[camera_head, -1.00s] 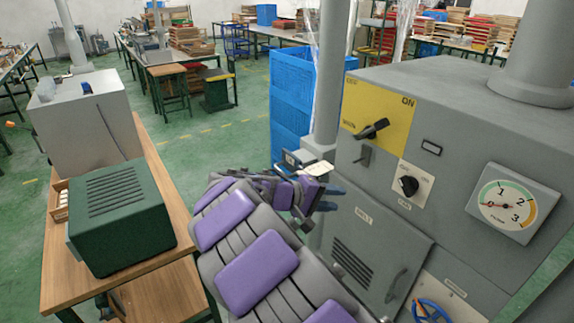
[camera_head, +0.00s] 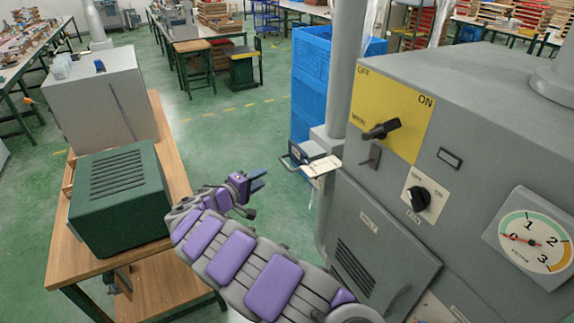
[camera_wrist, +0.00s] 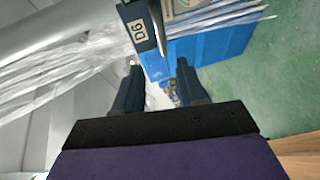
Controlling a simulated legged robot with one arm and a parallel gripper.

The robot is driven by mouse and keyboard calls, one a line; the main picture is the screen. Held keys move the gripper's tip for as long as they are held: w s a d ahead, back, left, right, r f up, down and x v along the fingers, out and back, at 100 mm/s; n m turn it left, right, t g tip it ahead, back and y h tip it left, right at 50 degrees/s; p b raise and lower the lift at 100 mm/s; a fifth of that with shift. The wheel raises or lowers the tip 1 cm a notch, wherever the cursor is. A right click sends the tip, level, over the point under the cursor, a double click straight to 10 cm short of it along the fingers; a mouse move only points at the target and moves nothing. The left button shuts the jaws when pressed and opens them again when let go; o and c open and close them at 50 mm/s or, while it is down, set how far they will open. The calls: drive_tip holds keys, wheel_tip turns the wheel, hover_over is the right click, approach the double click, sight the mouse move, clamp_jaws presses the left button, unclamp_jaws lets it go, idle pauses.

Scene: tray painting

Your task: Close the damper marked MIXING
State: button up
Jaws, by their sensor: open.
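My gripper (camera_head: 258,182) is open and empty, over the floor gap between the wooden table and the grey machine. In the wrist view my two dark fingers (camera_wrist: 160,87) stand apart. Beyond them is a dark part with a white D6 label (camera_wrist: 139,31). I cannot read the word MIXING anywhere, so I cannot tell which part is that damper. A small blue-grey device (camera_head: 308,152) with a pale tag (camera_head: 321,167) sits beside the grey vertical pipe (camera_head: 347,75), right of my gripper and apart from it.
Blue crates (camera_head: 317,85) stand behind the pipe. A green box (camera_head: 120,195) sits on the wooden table (camera_head: 172,140).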

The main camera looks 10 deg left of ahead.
sight(285, 165)
drive_tip(key=x, duration=0.9)
drive_tip(key=b+x, duration=0.1)
drive_tip(key=x, duration=0.4)
drive_tip(key=shift+w+a+f, duration=0.1)
drive_tip(key=shift+a+f, duration=0.1)
drive_tip(key=shift+a, duration=0.1)
clamp_jaws()
drive_tip(key=shift+d+f, duration=0.1)
